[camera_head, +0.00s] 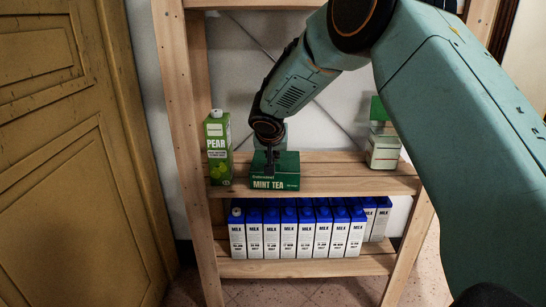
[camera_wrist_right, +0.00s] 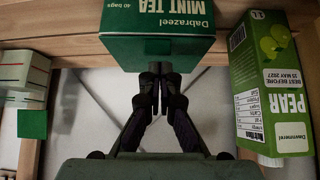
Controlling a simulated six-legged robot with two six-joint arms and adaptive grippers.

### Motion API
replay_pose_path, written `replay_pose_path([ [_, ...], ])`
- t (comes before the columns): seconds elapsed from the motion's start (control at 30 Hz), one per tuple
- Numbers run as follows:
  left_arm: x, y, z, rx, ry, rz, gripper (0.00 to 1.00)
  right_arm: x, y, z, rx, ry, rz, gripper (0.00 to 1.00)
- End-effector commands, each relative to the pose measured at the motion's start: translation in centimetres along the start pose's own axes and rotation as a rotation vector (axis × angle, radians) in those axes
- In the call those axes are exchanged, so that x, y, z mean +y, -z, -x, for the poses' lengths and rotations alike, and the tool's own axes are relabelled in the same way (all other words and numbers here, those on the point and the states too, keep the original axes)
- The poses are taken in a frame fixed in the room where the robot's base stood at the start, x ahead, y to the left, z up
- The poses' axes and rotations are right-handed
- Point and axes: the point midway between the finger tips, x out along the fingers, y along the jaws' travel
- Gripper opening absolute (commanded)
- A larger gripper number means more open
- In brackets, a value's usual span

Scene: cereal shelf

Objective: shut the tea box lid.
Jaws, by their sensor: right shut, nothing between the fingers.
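The green mint tea box (camera_head: 285,184) stands on the upper shelf, its printed front facing out. My right gripper (camera_head: 271,165) comes down over the top of the box, with its fingers shut and empty. In the right wrist view the closed fingertips (camera_wrist_right: 156,88) meet or nearly meet the edge of the tea box (camera_wrist_right: 150,22), near a small green tab. The arm and fingers cover part of the box top, so I cannot tell whether the lid is fully shut. My left gripper is not in view.
A green pear carton (camera_head: 217,150) stands just left of the tea box. A pale box with green above it (camera_head: 383,152) is at the right end of the wooden shelf (camera_head: 345,180). Blue-topped milk cartons (camera_head: 290,238) fill the lower shelf. Between the tea box and pale box is free room.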

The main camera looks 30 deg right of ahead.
Motion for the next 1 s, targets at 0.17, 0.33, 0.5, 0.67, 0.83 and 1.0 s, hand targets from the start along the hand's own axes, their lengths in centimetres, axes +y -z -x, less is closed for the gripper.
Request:
replay_pose_path([
  [0.17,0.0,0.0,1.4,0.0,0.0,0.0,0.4,-0.3,1.4,1.3,0.002,0.002,0.001,0.0],
  [0.33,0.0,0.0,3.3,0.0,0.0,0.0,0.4,-0.6,3.2,3.1,0.003,0.005,0.004,0.0],
  [0.5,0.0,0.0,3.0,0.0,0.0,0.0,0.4,-0.7,2.8,6.4,0.003,0.007,0.008,0.0],
  [0.67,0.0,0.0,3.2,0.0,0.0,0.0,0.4,-0.6,2.5,9.5,0.003,0.006,0.006,0.0],
  [0.83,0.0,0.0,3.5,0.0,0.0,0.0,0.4,-0.6,2.2,11.7,0.002,0.006,0.006,0.0],
  [1.0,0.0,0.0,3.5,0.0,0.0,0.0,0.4,-0.6,2.1,12.5,0.001,0.005,0.006,0.0],
])
